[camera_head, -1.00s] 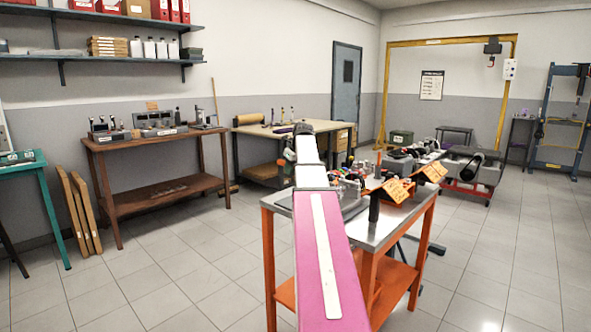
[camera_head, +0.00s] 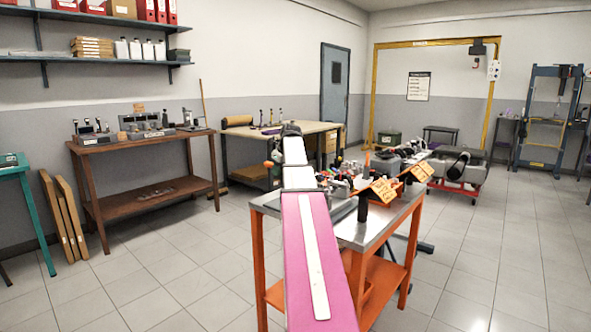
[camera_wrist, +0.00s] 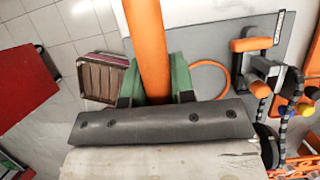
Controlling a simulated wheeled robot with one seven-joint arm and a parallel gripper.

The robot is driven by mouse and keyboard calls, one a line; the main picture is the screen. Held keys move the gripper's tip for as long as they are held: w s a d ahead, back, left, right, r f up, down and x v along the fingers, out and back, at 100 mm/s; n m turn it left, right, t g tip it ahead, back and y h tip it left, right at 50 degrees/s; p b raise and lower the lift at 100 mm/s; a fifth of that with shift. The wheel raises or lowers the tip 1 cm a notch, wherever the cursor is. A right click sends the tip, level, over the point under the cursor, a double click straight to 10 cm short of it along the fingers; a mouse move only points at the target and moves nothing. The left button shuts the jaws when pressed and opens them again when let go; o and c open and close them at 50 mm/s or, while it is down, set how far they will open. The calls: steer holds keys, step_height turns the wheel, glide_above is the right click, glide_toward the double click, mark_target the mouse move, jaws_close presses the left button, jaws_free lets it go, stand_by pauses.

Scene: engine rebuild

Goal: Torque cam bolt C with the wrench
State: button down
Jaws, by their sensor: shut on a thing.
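In the wrist view, my gripper (camera_wrist: 157,84) has its green fingers shut on a thick orange bar, which looks like the handle of the wrench (camera_wrist: 146,38). The bar runs up out of the top of the picture, so its head is hidden. In the head view, my pink and white arm reaches forward over the left side of the orange workbench (camera_head: 350,238), and bits of orange and green show at its far end. Cam bolt C cannot be made out in either view.
The wrist view shows an orange ring (camera_wrist: 210,80) and an orange-and-black tool (camera_wrist: 252,44) to the right. A brown wooden table (camera_head: 140,146) stands left; open tiled floor lies between.

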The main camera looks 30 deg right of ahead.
steer(key=shift+s+a+n, duration=0.35)
steer(key=shift+a+n, duration=0.15)
steer(key=shift+a, duration=0.25)
stand_by(0.3)
steer(key=shift+r, duration=1.45)
stand_by(3.3)
steer(key=shift+r, duration=1.35)
